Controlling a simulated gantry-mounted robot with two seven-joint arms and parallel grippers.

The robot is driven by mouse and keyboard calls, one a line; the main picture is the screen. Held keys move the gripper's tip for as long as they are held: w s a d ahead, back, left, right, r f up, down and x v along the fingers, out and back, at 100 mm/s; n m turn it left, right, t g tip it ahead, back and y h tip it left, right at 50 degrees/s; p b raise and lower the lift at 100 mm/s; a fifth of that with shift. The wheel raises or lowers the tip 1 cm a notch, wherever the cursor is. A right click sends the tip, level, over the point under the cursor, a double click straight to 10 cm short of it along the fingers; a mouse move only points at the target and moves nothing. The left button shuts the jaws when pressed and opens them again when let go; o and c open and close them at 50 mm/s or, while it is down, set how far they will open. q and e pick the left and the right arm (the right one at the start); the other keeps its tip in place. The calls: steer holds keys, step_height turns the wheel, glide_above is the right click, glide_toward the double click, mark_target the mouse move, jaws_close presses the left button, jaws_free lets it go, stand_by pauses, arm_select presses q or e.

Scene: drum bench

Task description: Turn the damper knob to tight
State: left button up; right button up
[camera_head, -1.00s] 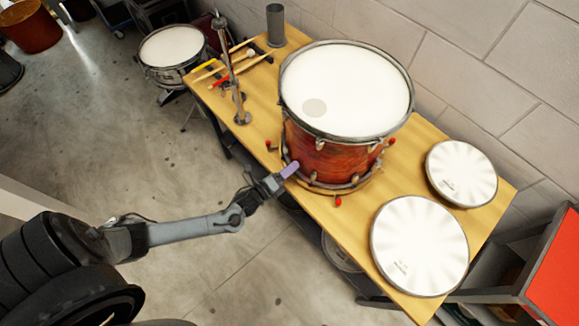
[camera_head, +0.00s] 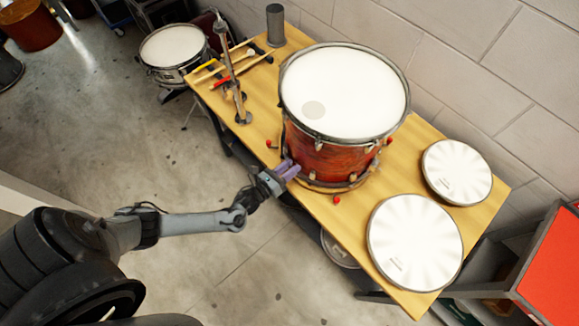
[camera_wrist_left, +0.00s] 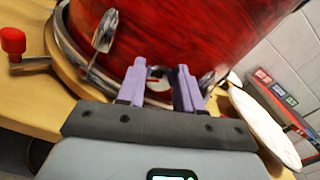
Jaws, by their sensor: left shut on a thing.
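The red drum (camera_head: 325,155) stands upright on the wooden bench, with a white head and a metal rim. It also fills the top of the left wrist view (camera_wrist_left: 185,30). The damper knob (camera_wrist_left: 158,84) is a small pale disc with a dark and red mark, low on the drum's near side. My left gripper (camera_head: 289,169) reaches in from the left at the drum's lower edge. In the left wrist view its purple fingers (camera_wrist_left: 160,73) stand either side of the knob, shut on it. The fingers partly hide the knob. My right gripper is not in view.
Two round white drum heads (camera_head: 415,242) (camera_head: 457,172) lie on the right part of the bench (camera_head: 350,228). Red-ended claw handles (camera_wrist_left: 13,41) stick out near the drum's base. Sticks, a metal stand (camera_head: 230,75) and a dark cylinder (camera_head: 275,25) occupy the far left end.

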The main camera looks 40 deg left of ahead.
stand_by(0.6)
arm_select(q)
steer(key=o, duration=1)
steer(key=shift+s, duration=0.1)
steer(key=s+a, duration=0.1)
steer(key=s, duration=0.9)
steer(key=shift+s, duration=0.25)
steer(key=shift+a, duration=0.1)
